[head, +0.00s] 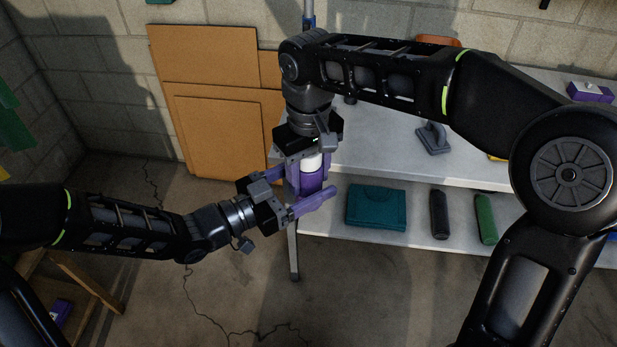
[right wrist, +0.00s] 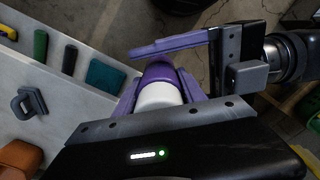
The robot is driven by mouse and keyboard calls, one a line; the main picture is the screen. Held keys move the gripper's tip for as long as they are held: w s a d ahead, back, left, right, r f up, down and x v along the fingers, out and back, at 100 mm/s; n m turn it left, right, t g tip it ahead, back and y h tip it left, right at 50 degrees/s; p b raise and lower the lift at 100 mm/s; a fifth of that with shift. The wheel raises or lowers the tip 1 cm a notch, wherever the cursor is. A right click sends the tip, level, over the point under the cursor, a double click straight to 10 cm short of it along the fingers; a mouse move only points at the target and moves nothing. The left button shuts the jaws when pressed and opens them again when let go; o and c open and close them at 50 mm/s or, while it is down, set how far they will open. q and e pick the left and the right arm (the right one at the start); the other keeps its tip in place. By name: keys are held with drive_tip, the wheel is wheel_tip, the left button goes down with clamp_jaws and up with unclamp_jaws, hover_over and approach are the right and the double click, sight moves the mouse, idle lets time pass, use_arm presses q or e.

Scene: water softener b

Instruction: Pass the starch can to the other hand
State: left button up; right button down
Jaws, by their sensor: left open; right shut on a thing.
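The starch can (head: 312,180) is purple with a white upper part and hangs upright in the air in front of the workbench. My right gripper (head: 312,165) is above it, pointing down and shut on it. In the right wrist view the can (right wrist: 160,90) sits between the right gripper's purple fingers. My left gripper (head: 305,191) comes in from the left at the can's height. Its purple fingers are open, one on the far side and one on the near side of the can. I cannot tell whether they touch it. The can's top is partly hidden by the right gripper.
The white workbench (head: 380,150) stands behind on the right, with a grey tool (head: 433,138) on top. Its lower shelf holds a teal case (head: 376,207), a black cylinder (head: 439,214) and a green cylinder (head: 485,218). Cardboard sheets (head: 215,125) lean on the wall. The floor below is clear.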

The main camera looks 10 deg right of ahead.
use_arm(q)
drive_tip(key=shift+c, duration=0.3)
clamp_jaws()
use_arm(e)
drive_tip(key=c, duration=0.6)
unclamp_jaws()
